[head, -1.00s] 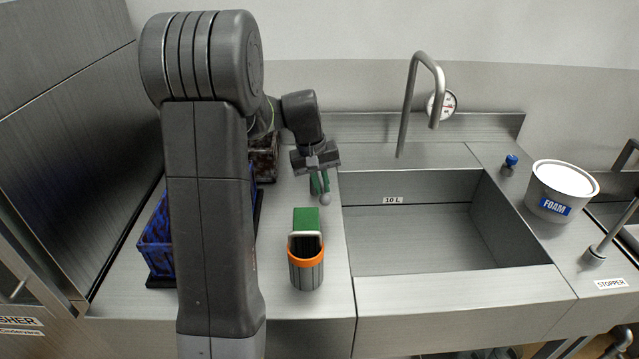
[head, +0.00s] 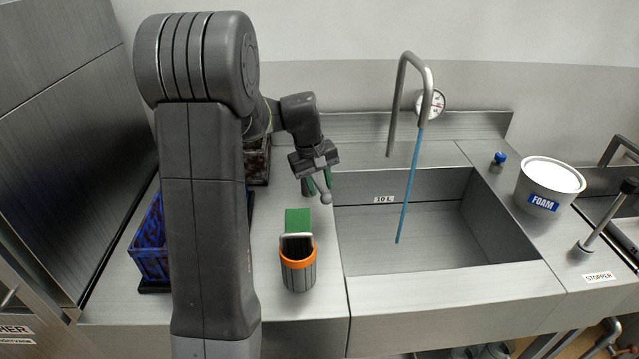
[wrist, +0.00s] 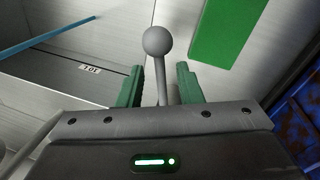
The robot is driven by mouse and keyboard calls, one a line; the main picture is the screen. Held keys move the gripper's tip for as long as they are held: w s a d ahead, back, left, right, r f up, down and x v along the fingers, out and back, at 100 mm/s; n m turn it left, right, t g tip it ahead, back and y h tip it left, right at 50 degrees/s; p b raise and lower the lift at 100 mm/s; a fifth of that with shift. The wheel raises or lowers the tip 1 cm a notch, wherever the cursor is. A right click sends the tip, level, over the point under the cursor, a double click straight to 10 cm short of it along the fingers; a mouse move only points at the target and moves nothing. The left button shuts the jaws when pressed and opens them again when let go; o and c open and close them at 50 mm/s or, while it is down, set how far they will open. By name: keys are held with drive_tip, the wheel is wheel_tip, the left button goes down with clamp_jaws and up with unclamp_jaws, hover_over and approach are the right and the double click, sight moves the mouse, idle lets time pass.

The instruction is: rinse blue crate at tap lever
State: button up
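The tap lever is a grey rod with a ball knob (head: 326,198) at the sink's left edge; in the wrist view the knob (wrist: 157,41) stands beyond my fingertips. My gripper (head: 318,182) is over the lever, its green fingers on either side of the rod with gaps showing in the wrist view (wrist: 160,82). It is open. The tap (head: 410,75) has a blue stream of water (head: 410,185) running into the sink (head: 440,235). The blue crate (head: 148,250) stands on the left counter, partly hidden behind my arm; a blue mottled part (wrist: 298,112) shows in the wrist view.
A dark brownish crate (head: 257,162) stands behind my arm. A white FOAM tub (head: 549,185), a blue-capped item (head: 499,158) and a stopper lever (head: 605,222) are to the right.

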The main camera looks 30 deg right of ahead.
wheel_tip(320, 180, up, 14)
drive_tip(key=a, duration=0.2)
drive_tip(key=shift+w+a+f, duration=0.2)
drive_tip(key=shift+w+a, duration=0.1)
idle(0.3)
drive_tip(key=w+a+f+m, duration=0.1)
drive_tip(key=a, duration=0.5)
drive_tip(key=w+a+f+m+y, duration=0.1)
drive_tip(key=a, duration=0.5)
drive_tip(key=w+a+f+m+y, duration=0.1)
drive_tip(key=a, duration=0.5)
drive_tip(key=shift+w, duration=0.35)
wheel_tip(320, 180, down, 8)
drive_tip(key=shift+a+f+p, duration=0.1)
drive_tip(key=shift+f+p, duration=0.2)
drive_tip(key=shift+f, duration=2.65)
clamp_jaws()
